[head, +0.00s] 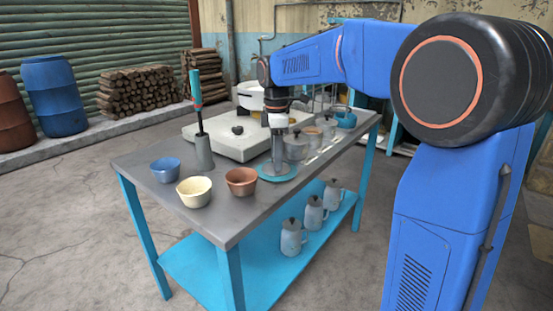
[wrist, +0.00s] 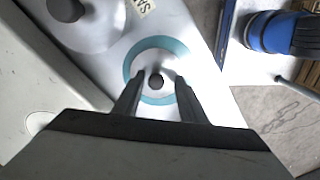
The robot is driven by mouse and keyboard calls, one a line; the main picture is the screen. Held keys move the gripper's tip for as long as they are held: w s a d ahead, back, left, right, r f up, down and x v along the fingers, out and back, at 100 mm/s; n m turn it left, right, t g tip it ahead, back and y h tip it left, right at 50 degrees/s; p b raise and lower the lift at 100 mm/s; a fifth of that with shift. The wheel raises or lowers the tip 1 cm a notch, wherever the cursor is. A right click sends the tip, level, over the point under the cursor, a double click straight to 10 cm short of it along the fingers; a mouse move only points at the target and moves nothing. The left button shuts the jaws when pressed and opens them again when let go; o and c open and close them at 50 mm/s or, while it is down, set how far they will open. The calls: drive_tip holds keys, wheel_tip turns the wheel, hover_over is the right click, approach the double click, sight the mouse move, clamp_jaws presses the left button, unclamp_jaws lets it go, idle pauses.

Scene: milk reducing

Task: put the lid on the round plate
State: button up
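The round plate (head: 292,175) is teal and lies on the grey table, right of the brown bowl. In the wrist view its teal rim (wrist: 128,66) rings a pale lid (wrist: 158,58) with a dark knob. The lid appears centred within the rim; I cannot tell for sure whether it rests on the plate. My gripper (wrist: 162,78) points down over it, with one finger on each side of the knob. Gaps show beside the knob, so the fingers look open. In the head view my gripper (head: 278,160) largely hides the lid.
Blue (head: 165,169), cream (head: 195,192) and brown (head: 242,181) bowls stand to the left. A lidded pot (head: 296,147) stands close behind my gripper. A white slab (head: 222,147) and a utensil holder (head: 203,152) are behind. Jugs (head: 291,238) stand on the lower shelf.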

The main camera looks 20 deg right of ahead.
wheel_tip(320, 180, up, 12)
drive_tip(key=shift+f, duration=0.15)
drive_tip(key=s+d+f+m+t, duration=0.1)
drive_tip(key=s+d+f+m, duration=0.2)
drive_tip(key=s, duration=0.6)
drive_tip(key=s+d+f+m+t, duration=0.2)
drive_tip(key=s+f+m, duration=0.25)
drive_tip(key=s, duration=0.45)
drive_tip(key=s+d+f+m+t, duration=0.2)
drive_tip(key=s+f+m, duration=0.7)
drive_tip(key=s+f, duration=0.4)
drive_tip(key=shift+s+f, duration=0.2)
drive_tip(key=shift+s, duration=1.05)
